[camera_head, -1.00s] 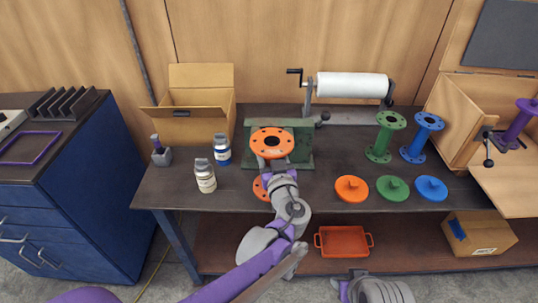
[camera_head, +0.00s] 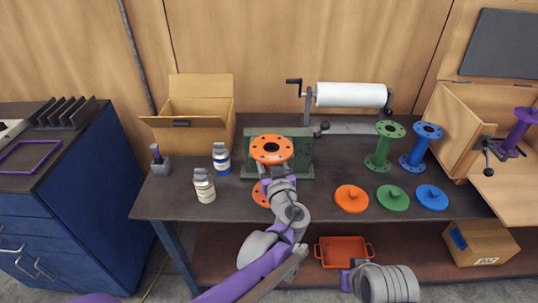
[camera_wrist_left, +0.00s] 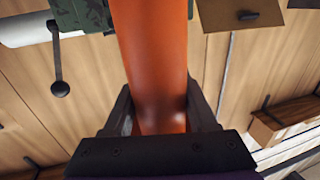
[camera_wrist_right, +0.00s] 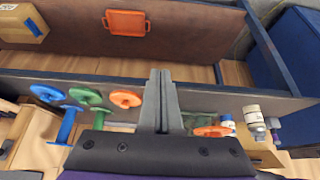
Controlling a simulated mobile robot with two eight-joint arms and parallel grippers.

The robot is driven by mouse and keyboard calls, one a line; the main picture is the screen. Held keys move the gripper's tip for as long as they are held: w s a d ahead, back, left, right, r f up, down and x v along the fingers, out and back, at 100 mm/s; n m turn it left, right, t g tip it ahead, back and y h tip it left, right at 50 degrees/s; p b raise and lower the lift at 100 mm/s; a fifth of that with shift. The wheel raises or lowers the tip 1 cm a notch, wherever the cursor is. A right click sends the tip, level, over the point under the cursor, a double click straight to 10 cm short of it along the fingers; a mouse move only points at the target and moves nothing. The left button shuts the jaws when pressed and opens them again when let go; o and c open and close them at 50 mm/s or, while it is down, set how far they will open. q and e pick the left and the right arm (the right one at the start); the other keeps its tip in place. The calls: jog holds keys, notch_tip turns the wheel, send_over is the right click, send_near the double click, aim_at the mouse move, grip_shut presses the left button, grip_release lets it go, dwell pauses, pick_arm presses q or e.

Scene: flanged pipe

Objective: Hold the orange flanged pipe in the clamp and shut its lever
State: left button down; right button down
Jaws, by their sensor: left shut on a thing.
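The orange flanged pipe (camera_head: 271,150) stands roughly upright in front of the green clamp (camera_head: 306,152). Its lower flange (camera_head: 261,195) shows partly beside my arm. My left gripper (camera_head: 266,178) is shut on the pipe's tube between the flanges; the left wrist view shows the orange tube (camera_wrist_left: 152,60) between the fingers. The clamp's lever ends in a dark ball knob (camera_head: 322,127) at its right; the knob also shows in the left wrist view (camera_wrist_left: 60,88). The pipe hides much of the clamp, so its jaws are unclear. My right gripper (camera_wrist_right: 161,75) is shut and empty.
Green (camera_head: 385,146) and blue (camera_head: 421,146) flanged pipes stand right of the clamp, behind orange, green and blue discs. Two bottles (camera_head: 204,186) and an open carton (camera_head: 197,138) are left. A paper roll (camera_head: 350,95) is behind. An orange tray (camera_head: 342,250) lies on the lower shelf.

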jog(key=w+r, duration=1.8)
jog(key=w, duration=0.3)
notch_tip(320, 180, up, 7)
jog(key=t, duration=0.2)
send_over(326, 122)
jog(key=shift+s+r, duration=0.2)
jog(key=shift+w+f, duration=0.1)
jog(key=shift+f, duration=0.25)
pick_arm(q)
jog(key=shift+w, duration=0.1)
pick_arm(e)
jog(key=shift+f, duration=2.15)
pick_arm(q)
jog(key=shift+w, duration=0.15)
jog(key=shift+d+x, duration=0.25)
jog(key=shift+x, duration=0.85)
jog(key=shift+d+x, duration=0.25)
jog(key=shift+x, duration=0.9)
jog(key=shift+w, duration=0.25)
